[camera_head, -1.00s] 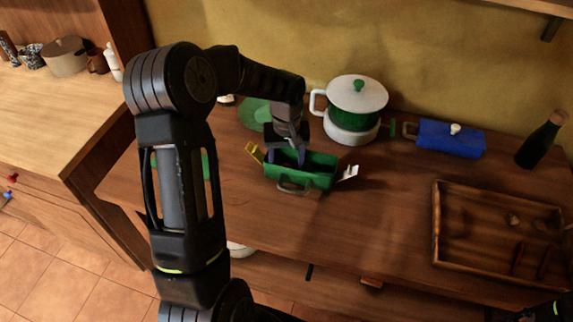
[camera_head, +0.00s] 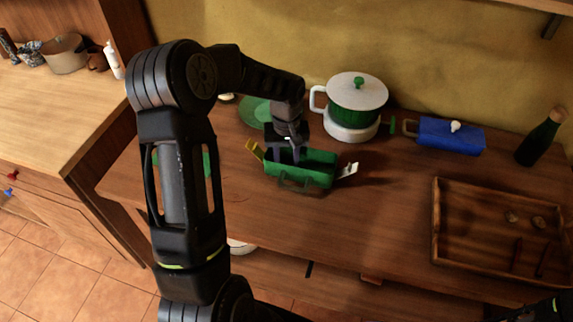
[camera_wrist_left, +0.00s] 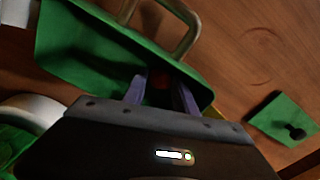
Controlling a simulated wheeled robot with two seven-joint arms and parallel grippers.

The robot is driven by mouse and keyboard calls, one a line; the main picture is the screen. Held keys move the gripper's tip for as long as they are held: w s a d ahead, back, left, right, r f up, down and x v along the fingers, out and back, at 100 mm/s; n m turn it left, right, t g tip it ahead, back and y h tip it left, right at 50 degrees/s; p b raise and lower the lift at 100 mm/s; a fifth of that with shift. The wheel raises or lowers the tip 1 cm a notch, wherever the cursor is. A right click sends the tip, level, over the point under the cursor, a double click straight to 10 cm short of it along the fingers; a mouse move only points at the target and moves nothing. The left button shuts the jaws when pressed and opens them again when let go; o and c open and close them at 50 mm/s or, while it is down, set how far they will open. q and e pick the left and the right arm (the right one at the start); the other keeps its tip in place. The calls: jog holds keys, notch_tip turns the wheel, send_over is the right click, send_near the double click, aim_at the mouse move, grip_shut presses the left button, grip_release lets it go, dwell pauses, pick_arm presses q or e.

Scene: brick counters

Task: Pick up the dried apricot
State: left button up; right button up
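My left gripper (camera_head: 287,159) points down into the open green box (camera_head: 318,172) on the brown counter. In the left wrist view its two fingers (camera_wrist_left: 161,97) stand apart inside the box (camera_wrist_left: 85,50), so it is open. A small dark reddish patch (camera_wrist_left: 159,83) shows between the fingers in the box's shadow. It may be the dried apricot, but it is too dark to be sure, and I cannot tell whether the fingers touch it. My right gripper is not in view; only a bit of my right arm shows at the bottom right corner.
A white and green pot (camera_head: 356,100) stands behind the box. A blue lidded box (camera_head: 450,137) and a dark bottle (camera_head: 540,138) stand farther right. A wooden tray (camera_head: 436,222) with small items lies at the right. The counter between box and tray is clear.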

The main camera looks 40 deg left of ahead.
aim_at(287, 163)
pick_arm(q)
grip_shut()
notch_tip(287, 163, up, 10)
jog(key=b, duration=0.2)
dwell(0.5)
dwell(0.5)
